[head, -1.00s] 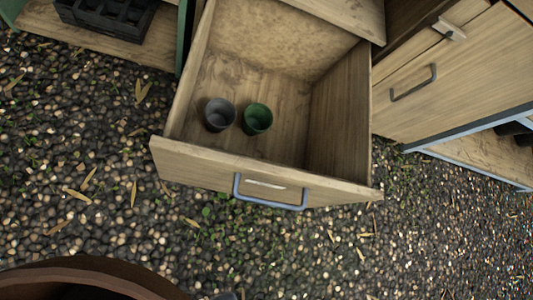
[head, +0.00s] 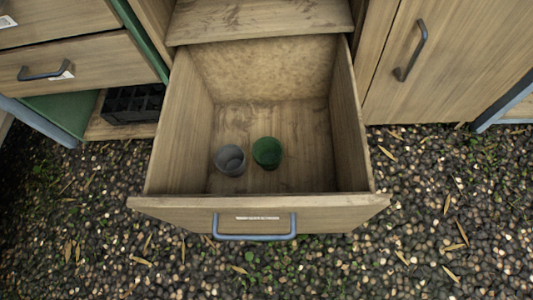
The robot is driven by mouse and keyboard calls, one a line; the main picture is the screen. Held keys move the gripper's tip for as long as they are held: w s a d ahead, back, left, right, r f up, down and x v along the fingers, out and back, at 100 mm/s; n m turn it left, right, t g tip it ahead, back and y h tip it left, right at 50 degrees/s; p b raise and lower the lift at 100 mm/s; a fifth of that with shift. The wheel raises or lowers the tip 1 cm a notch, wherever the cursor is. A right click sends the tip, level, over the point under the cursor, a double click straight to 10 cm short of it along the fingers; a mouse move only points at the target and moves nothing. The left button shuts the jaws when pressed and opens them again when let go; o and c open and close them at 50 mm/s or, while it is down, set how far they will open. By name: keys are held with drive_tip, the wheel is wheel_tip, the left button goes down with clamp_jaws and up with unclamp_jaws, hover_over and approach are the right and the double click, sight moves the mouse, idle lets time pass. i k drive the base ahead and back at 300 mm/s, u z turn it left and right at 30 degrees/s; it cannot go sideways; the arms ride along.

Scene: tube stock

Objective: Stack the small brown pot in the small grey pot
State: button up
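The small grey pot (head: 230,160) stands in the open drawer (head: 160,202), left of the middle of its floor. Its open top faces up and it looks empty. A green pot (head: 267,153) stands just right of it, with a small gap or nearly touching. No brown pot shows in the view now. My gripper is not in view, so I cannot tell what it holds.
The drawer is pulled out, with a blue-grey handle (head: 254,237) on its front. A cabinet door (head: 440,65) is shut at right. Another drawer (head: 75,68) is shut at left. A black crate (head: 132,105) sits on a low shelf. Pebbled ground (head: 330,262) in front is clear.

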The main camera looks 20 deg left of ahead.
sight(233, 164)
drive_tip(key=z, duration=0.1)
drive_tip(key=i, duration=1.25)
drive_tip(key=u, duration=0.6)
